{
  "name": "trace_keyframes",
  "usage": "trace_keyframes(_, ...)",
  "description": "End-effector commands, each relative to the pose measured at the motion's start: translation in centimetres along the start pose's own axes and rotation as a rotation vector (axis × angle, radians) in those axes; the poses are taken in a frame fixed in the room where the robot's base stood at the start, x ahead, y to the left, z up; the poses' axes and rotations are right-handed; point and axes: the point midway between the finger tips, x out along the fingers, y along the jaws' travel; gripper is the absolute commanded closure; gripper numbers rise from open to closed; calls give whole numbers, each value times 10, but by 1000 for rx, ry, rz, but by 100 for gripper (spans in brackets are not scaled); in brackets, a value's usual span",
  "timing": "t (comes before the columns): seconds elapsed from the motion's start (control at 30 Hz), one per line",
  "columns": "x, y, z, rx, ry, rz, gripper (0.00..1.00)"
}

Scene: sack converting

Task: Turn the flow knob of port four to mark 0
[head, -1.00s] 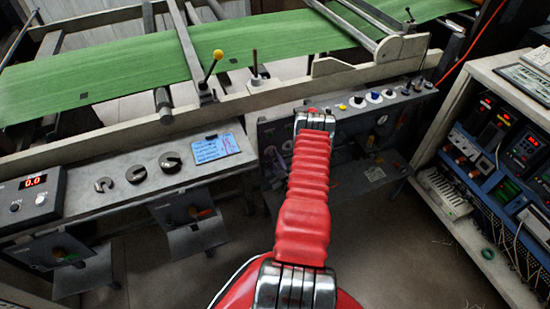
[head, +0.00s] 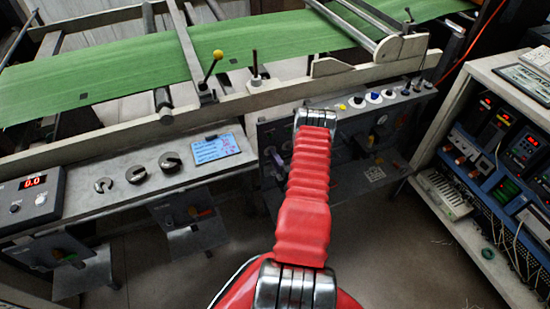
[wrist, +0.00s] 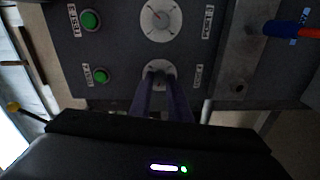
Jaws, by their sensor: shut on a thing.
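In the wrist view, my gripper (wrist: 160,76) has its two purple-grey fingers closed around a small dark knob on a pale round dial (wrist: 171,67). The dial sits on a dark panel (wrist: 122,50). The fingertips cover most of the knob, so I cannot read its pointer or marks. In the head view, my red arm hides the gripper and the knob.
Two green buttons (wrist: 90,19) (wrist: 101,76) are on the panel. A blue and red handle (wrist: 290,29) sticks out at the right. In the head view, green web (head: 120,75) runs above the panels, and a white instrument shelf (head: 480,75) stands at right.

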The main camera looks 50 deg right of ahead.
Motion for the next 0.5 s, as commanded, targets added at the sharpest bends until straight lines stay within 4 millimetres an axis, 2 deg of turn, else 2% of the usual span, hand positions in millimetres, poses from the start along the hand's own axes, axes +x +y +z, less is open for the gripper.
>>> trace_keyframes(0.03,-2,-4,1,-40,-8,-14,100)
trace_keyframes(0.5,-3,-5,0,-485,-19,-37,100)
